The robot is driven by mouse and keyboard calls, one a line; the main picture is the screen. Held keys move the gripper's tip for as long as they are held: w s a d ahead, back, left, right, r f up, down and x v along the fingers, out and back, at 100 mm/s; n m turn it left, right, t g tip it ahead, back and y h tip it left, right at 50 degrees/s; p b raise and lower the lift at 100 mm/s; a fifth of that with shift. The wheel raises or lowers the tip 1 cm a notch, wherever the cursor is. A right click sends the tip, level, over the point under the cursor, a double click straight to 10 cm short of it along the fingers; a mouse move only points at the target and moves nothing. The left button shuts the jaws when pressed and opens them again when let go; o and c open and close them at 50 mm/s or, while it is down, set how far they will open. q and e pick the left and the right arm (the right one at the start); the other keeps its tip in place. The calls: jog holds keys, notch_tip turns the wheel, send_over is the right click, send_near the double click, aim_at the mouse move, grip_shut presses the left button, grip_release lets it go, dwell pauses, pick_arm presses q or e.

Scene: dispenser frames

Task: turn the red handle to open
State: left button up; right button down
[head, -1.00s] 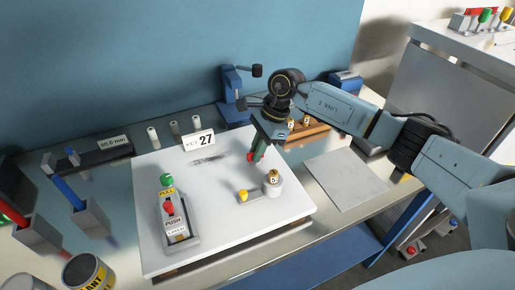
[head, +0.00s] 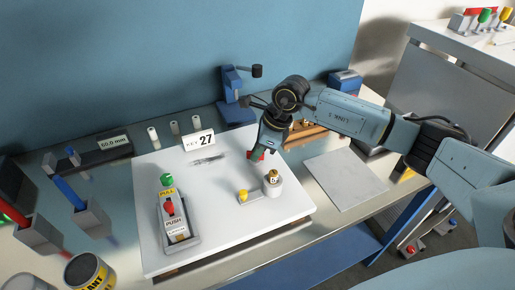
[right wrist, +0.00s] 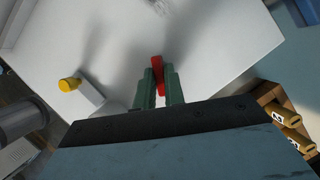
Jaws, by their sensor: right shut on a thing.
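My right gripper (head: 263,151) is low over the back right of the white board (head: 225,235), in the head view. In the right wrist view its two green fingers (right wrist: 158,72) are shut on a narrow red handle (right wrist: 157,68). The red handle (head: 257,156) shows only as a small patch beside the fingers in the head view; its base is hidden, so I cannot tell what it joins. My left gripper is not in view.
A round grey post with a brass top (head: 272,184) and a yellow-knobbed lever (head: 243,196) stand just in front of the gripper. A push-pull panel (head: 176,225) with green and red knobs lies at left. A grey plate (head: 346,180) lies flat at right.

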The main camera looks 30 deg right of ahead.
jog(key=m, duration=0.2)
jog(key=shift+m+t+h, duration=0.4)
jog(key=m, duration=0.2)
jog(key=shift+s+a+m+t+h, duration=0.1)
jog(key=shift+m+t+h, duration=0.2)
jog(key=shift+m+h, duration=0.1)
jog(key=m, duration=0.2)
jog(key=m+h+b, duration=0.1)
jog(key=m, duration=0.1)
jog(key=shift+a+t+h, duration=0.15)
jog(key=shift+t+h, duration=0.15)
jog(key=shift+m+h+b, duration=0.4)
jog(key=shift+m, duration=0.8)
jog(key=c, duration=1.5)
grip_release()
